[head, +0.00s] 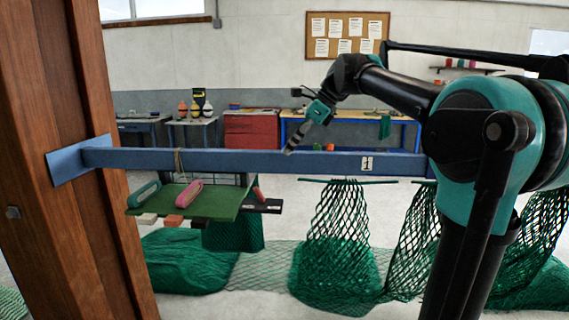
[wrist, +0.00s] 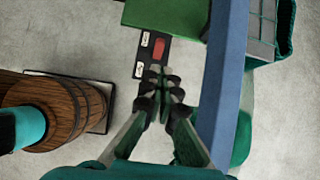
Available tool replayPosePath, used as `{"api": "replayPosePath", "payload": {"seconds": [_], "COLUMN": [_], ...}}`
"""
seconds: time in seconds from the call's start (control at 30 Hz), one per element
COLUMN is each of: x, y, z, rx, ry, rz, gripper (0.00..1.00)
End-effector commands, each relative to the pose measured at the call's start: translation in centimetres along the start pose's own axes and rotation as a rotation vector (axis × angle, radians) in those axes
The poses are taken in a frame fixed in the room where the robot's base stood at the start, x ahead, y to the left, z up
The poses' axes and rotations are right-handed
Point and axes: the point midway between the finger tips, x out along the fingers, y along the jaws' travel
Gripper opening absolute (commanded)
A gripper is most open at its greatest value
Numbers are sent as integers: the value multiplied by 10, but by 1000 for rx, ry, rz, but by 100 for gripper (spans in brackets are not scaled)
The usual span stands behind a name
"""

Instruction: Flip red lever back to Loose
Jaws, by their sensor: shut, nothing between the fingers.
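The red lever (head: 257,193) stands tilted on a dark plate (head: 266,207) at the right end of a green board, below the blue beam. In the wrist view the lever (wrist: 159,49) lies beside the upper of two small white labels on the plate (wrist: 148,54); their words are too small to read. My gripper (head: 289,150) shows in front of the blue beam, up and right of the lever. In the wrist view my gripper (wrist: 159,76) has its fingertips together and empty, just below the lever in the picture. I cannot tell whether they touch it.
The blue beam (head: 230,161) runs across just above the plate and close to the fingers' right in the wrist view. The green board (head: 215,207) carries a teal and a pink loop. A wooden barrel (wrist: 70,110) stands left. Green nets (head: 335,270) hang right.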

Motion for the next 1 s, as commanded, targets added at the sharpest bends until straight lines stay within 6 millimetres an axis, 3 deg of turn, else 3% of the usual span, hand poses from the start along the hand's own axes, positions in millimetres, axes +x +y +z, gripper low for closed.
{"api": "replayPosePath", "payload": {"seconds": [0.23,0.57,0.67,0.77,0.87,1.0], "x": [-18,-18,-12,5,33,77], "y": [0,0,0,2,8,27], "z": [6,6,-4,-33,-79,-157], "rx": [1,-1,-34,-134,-303,-582], "ry": [0,1,13,50,117,242], "rz": [0,0,-9,-32,-63,-85], "gripper": [0,0,0,0,0,0]}}
